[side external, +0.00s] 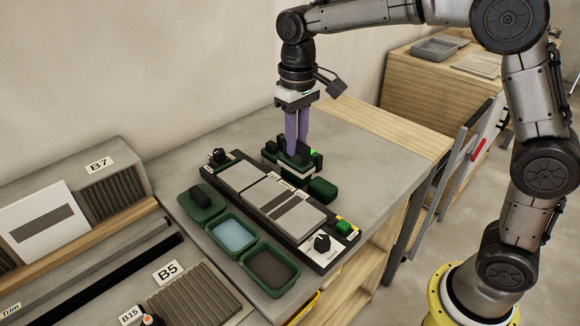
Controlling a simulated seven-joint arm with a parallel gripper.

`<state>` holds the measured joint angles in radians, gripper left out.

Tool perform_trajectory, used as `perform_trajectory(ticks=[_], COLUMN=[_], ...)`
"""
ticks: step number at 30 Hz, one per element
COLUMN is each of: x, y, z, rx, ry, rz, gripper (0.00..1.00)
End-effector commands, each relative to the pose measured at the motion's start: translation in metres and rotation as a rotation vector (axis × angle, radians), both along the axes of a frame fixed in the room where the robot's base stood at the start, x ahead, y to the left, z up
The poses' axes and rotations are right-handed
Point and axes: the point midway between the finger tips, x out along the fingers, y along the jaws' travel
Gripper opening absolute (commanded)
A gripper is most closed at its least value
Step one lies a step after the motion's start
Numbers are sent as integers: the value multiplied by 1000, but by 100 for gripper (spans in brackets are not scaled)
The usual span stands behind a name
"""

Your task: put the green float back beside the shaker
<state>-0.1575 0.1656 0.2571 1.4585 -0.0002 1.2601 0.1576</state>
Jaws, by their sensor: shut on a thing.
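My gripper (297,150), with purple fingers, points down at the far end of the work table. It is shut on a dark green piece (283,153), which I take to be the green float. Dark and white parts crowd around the fingertips, so the float's outline and whether it touches what is below are unclear. A dark green block (322,189) lies just in front and to the right of the gripper. I cannot tell which thing is the shaker.
A long dark fixture (321,258) holds grey tiles (299,211), with a black knob and a green button at its near end. Left of it are a green tray with a black block (202,201), a blue-filled tray (231,237) and a brown-filled tray (271,269). The tabletop right of the gripper (380,165) is clear.

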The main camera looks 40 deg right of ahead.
Motion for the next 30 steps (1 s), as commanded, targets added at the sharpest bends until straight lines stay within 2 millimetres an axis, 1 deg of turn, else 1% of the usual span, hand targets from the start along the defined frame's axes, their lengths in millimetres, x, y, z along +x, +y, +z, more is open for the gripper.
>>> perform_trajectory(ticks=[3, 4, 8, 11, 15, 18, 21, 24, 27, 30], x=[2, 2, -12, -31, -63, -84, -100, -109, -109, -109], y=[0, 0, -5, -18, -40, -54, -64, -72, -76, -76], z=[0, -2, -16, -24, -34, -38, -40, -38, -38, -44], rx=[1, 1, 0, -1, -1, -1, -1, -1, -1, -1], ry=[-8, -10, 1, 5, 9, 10, 11, 5, -2, 2], rz=[13, 24, 62, 77, 76, 62, 38, 12, 0, -1], gripper=[0, 0, 0, 0, 0, 0, 0, 0, 0, 0])
